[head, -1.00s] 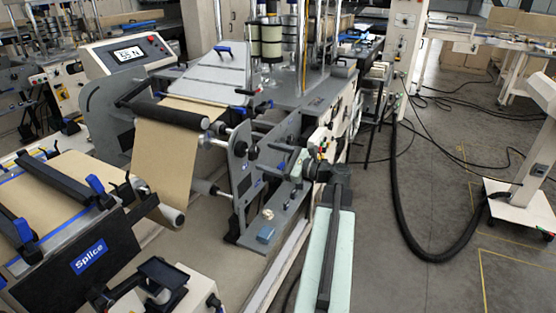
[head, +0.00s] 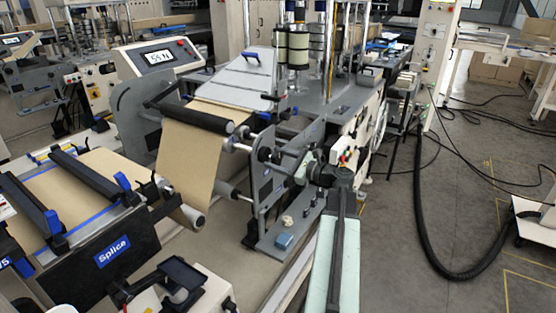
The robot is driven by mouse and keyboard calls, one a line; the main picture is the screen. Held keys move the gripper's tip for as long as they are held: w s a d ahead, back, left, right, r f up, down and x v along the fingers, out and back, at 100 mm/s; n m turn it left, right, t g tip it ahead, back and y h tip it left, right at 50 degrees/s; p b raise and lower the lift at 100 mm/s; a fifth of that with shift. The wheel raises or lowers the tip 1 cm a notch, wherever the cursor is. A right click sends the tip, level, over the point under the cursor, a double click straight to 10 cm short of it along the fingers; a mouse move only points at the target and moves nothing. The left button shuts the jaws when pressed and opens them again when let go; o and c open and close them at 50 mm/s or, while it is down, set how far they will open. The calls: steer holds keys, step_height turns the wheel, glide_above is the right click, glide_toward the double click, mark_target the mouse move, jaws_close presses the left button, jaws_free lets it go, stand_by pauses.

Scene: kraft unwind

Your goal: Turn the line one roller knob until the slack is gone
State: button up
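The kraft web (head: 192,155) runs over a dark upper roller (head: 190,116) and hangs in a broad sheet to a lower roller (head: 192,218). A grey side plate (head: 262,200) stands at the right ends of the rollers. A dark round knob (head: 267,155) shows on that plate; I cannot tell whether it is the line one knob. My gripper (head: 312,165) is at the far end of my arm, just right of the plate, and appears apart from this knob. Its fingers are too small and dark to read.
A tilted display (head: 158,58) shows a reading in N, seemingly 55. The splice table with its "Splice" panel (head: 100,265) stands at lower left. A blue block (head: 284,241) lies on a grey ledge. A black hose (head: 425,220) curves over the open floor at right.

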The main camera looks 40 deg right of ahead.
steer(key=shift+c, duration=1)
steer(key=m, duration=0.9)
steer(key=shift+m, duration=0.3)
steer(key=o, duration=1.4)
steer(key=shift+c, duration=0.2)
steer(key=v, duration=0.7)
